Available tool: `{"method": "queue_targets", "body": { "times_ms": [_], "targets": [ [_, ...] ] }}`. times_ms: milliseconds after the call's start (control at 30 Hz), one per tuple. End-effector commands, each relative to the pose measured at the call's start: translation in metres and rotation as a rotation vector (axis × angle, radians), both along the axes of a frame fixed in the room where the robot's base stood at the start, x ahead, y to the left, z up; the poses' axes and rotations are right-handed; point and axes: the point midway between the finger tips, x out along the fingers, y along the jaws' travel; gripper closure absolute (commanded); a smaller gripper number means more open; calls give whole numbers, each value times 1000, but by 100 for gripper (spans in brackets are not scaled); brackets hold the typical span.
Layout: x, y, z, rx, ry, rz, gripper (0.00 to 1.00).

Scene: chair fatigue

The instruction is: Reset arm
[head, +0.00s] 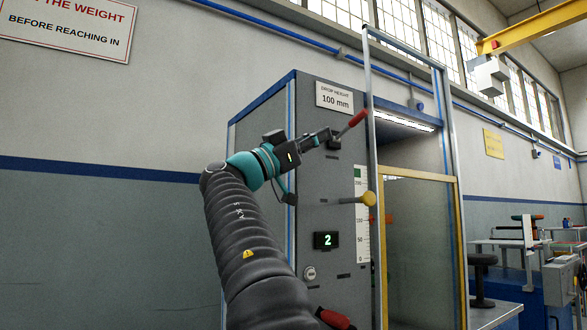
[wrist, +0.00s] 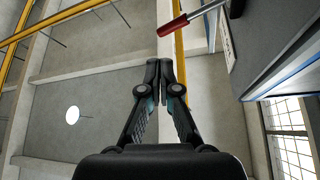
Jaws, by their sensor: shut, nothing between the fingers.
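My arm reaches up in front of a tall grey test machine (head: 262,110). My gripper (head: 328,134) is beside the upper lever with a red grip (head: 352,124) on the machine's front. In the wrist view my gripper (wrist: 160,66) is shut and empty, its fingertips together. The red grip (wrist: 173,25) shows just beyond and to the right of the tips there, apart from them in the picture. Its true distance I cannot tell.
A yellow knob (head: 369,198) sticks out lower on the machine, above a display (head: 326,240) reading 2. Another red grip (head: 335,319) shows at the bottom. A guard with a yellow frame (head: 459,250) stands at the right. Open wall lies to the left.

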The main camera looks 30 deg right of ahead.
Motion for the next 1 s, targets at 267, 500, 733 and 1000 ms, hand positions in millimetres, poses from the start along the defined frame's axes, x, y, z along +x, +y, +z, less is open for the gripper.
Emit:
{"method": "queue_targets", "body": {
  "times_ms": [267, 500, 733, 1000],
  "targets": [
    [1, -2, -2, 18, 25, 10, 100],
    [16, -16, -41, 209, 303, 132, 100],
    [16, -8, -129, 434, 668, 322, 100],
    [-22, 34, -258, 656, 1044, 591, 100]
  ]
}}
